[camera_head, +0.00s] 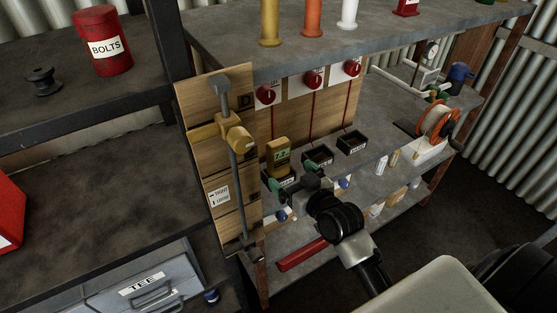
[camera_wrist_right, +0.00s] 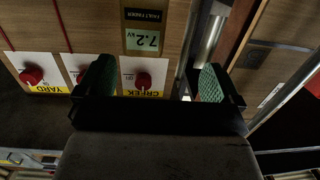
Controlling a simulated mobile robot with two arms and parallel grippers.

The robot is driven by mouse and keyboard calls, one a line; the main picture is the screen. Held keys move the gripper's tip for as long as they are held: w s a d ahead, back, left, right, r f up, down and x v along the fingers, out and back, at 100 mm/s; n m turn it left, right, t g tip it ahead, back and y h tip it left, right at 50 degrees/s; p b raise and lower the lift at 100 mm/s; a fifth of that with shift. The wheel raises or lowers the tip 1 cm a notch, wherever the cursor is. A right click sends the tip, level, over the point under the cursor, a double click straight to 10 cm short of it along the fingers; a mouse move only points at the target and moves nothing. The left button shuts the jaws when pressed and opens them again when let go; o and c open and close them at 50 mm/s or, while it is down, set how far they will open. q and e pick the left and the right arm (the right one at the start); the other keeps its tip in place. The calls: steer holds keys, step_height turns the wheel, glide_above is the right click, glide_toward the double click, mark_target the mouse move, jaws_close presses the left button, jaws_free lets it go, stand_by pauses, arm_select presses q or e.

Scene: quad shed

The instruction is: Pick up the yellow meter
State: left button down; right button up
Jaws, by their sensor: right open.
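The yellow meter (camera_head: 278,157) stands upright in the nearest of three small dark trays on the bench, with its display facing out. The display reads 7.2 and also shows in the right wrist view (camera_wrist_right: 145,40), with a dark "fault finder" label. My right gripper (camera_head: 306,180) is just right of the meter and slightly lower, apart from it as far as I can tell. Its two green-padded fingers (camera_wrist_right: 155,85) are wide apart with nothing held between them. My left gripper is not in view.
A wooden board with a grey rod and yellow clamp (camera_head: 235,136) stands close left of the meter. Red knobs (camera_head: 265,95) sit on the back panel. Two dark trays (camera_head: 318,164) are to the right. An orange reel (camera_head: 437,122) is farther right.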

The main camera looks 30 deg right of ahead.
mark_target(275, 140)
steer(key=shift+m+t+h, duration=0.3)
steer(key=shift+t+h, duration=0.1)
steer(key=shift+t, duration=0.3)
steer(key=w, duration=0.2)
steer(key=w+r, duration=0.1)
steer(key=w, duration=0.1)
steer(key=w+d, duration=0.1)
steer(key=w, duration=0.1)
steer(key=shift+w+r+p, duration=0.25)
steer(key=shift+r+p, duration=0.05)
steer(key=shift+r, duration=0.05)
steer(key=w+p, duration=0.1)
steer(key=w, duration=0.4)
steer(key=shift+w, duration=0.35)
steer(key=shift+s, duration=0.1)
steer(key=shift+c, duration=1)
steer(key=c, duration=1.3)
steer(key=shift+r, duration=0.1)
